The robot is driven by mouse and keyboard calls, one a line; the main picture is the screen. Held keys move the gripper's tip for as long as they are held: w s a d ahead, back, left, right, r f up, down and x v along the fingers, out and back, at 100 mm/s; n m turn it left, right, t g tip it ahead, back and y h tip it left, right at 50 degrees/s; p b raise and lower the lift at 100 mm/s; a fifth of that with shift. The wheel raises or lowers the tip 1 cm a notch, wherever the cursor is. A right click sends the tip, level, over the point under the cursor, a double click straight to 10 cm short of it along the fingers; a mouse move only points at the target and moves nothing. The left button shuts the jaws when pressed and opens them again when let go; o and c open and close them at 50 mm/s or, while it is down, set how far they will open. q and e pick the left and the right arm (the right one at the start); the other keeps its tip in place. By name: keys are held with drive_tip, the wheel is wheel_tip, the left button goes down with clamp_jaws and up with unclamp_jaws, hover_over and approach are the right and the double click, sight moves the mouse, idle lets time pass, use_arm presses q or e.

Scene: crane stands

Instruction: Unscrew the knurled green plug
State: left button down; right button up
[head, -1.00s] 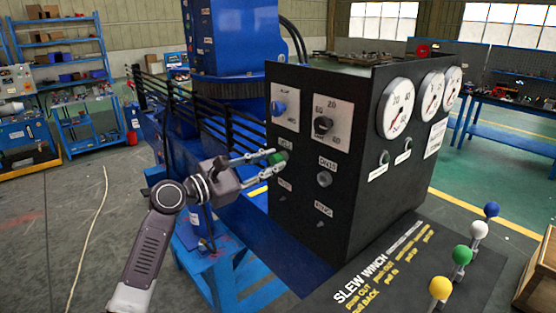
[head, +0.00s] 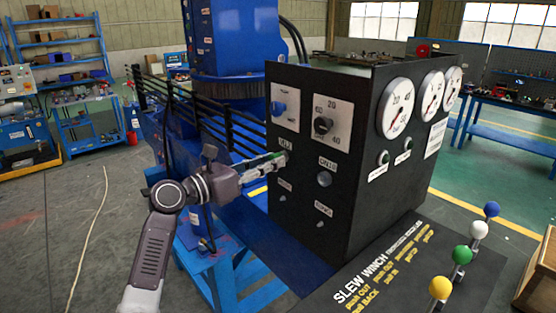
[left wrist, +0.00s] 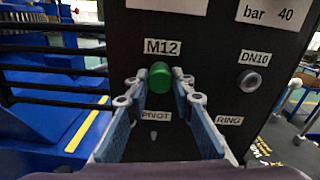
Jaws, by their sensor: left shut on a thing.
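The knurled green plug (left wrist: 160,80) sits in the dark front face of the console (head: 343,185), just under the M12 label (left wrist: 163,47). In the left wrist view it lies between my two fingertips. In the head view the fingers mostly hide it. My left gripper (head: 279,160) reaches in from the left, shut on the plug, with one finger on either side of it. My right gripper is in neither view.
A round DN10 fitting (left wrist: 249,80) sits right of the plug. Ball-topped levers (head: 440,288) stand in front. Black railings (head: 215,128) run behind my arm.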

use_arm(q)
drive_tip(key=shift+f, duration=0.35)
drive_tip(key=n, duration=0.5)
drive_tip(key=c, duration=1.9)
unclamp_jaws()
drive_tip(key=o, duration=0.3)
drive_tip(key=shift+s+a+r, duration=0.1)
drive_tip(key=shift+a+r, duration=0.05)
drive_tip(key=shift+r, duration=0.1)
drive_tip(key=shift+c, duration=0.7)
